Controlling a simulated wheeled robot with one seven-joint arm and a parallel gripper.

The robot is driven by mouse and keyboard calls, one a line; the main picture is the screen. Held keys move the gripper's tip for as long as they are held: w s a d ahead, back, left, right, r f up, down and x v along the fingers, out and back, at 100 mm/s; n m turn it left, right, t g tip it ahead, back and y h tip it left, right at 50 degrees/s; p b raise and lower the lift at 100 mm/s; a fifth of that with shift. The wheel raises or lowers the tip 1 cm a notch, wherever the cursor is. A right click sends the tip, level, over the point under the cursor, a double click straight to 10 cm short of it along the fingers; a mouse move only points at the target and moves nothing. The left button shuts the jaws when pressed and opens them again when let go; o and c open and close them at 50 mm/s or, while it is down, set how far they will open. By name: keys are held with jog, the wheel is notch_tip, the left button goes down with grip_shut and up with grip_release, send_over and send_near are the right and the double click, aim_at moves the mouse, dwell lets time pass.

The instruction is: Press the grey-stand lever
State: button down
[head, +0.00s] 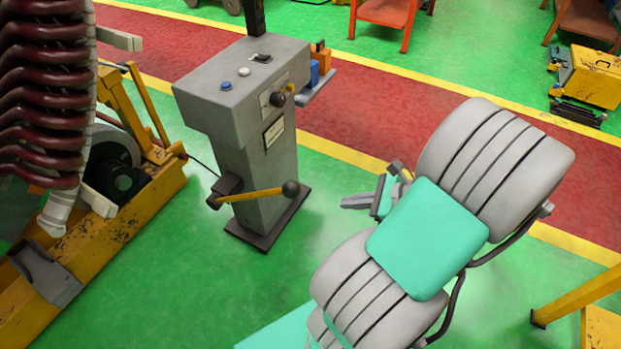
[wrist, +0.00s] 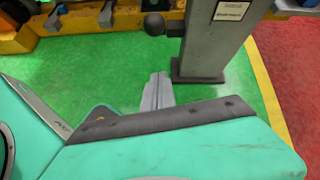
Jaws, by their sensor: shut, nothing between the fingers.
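The grey stand (head: 265,190) stands upright on the green floor in the middle of the head view. Its lever (head: 250,195) is a yellow bar with a dark ball knob (head: 291,188), sticking out to the right from low on the stand, nearly level. In the wrist view the knob (wrist: 153,24) shows near the top, left of the stand (wrist: 205,45). My gripper (head: 345,202) is shut and empty, to the right of the knob and apart from it, its fingers pointing left. In the wrist view my fingertips (wrist: 158,78) appear below the knob.
A yellow frame (head: 150,130) carrying a large part with dark red coils (head: 40,90) stands at the left. A small shelf with blue and orange items (head: 318,75) juts from the stand's upper right. Open green floor (head: 190,270) lies before the stand.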

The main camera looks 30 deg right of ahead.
jog(key=shift+d, duration=0.1)
jog(key=w+a+f+b, duration=0.3)
jog(key=w+a, duration=0.3)
jog(key=w, duration=0.3)
jog(key=shift+a+f, duration=0.25)
jog(key=shift+a, duration=0.05)
